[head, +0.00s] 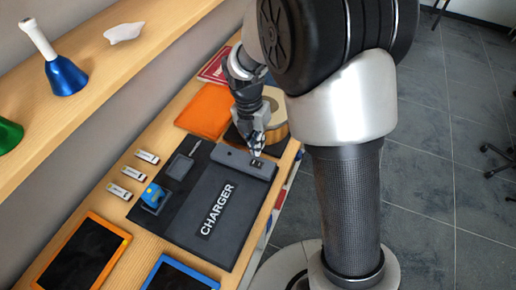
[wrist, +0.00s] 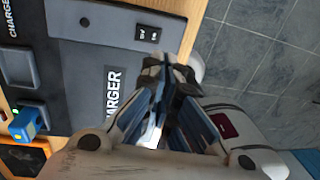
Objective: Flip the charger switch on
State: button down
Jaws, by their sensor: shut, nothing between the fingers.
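The charger is a dark mat (head: 219,222) labelled CHARGER with a grey raised bar (head: 232,158) along its far edge. A small black rocker switch (head: 257,163) sits near the right end of the bar; it shows clearly in the wrist view (wrist: 148,34). I cannot tell which way the rocker is set. My gripper (head: 254,152) is shut and empty, pointing down close to the switch end of the bar. In the wrist view the closed fingertips (wrist: 171,60) lie just beyond the switch in the picture, a little to its lower right. Contact is not clear.
A blue and yellow block (head: 153,197) stands in a slot at the mat's left. Several small white-and-grey sticks (head: 134,172), two tablets (head: 83,255), an orange item (head: 205,110) and a round wooden object (head: 275,122) are around it. A shelf with bells (head: 66,75) overhangs the left.

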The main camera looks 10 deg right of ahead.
jog(key=shift+s+d+r+p, duration=0.15)
jog(key=shift+r+p, duration=0.25)
jog(key=shift+r, duration=1.9)
jog(key=s+d+r+m+t+b, duration=0.2)
jog(key=s+r+m+t, duration=0.1)
jog(key=s+r+m, duration=0.85)
jog(key=s+d+m+t+y+b, duration=0.1)
jog(key=s+m+t+b, duration=0.1)
jog(key=s+m, duration=0.7)
jog(key=f+m, duration=0.1)
jog(key=m, duration=0.7)
jog(key=shift+s+d, duration=0.15)
jog(key=shift+d, duration=0.15)
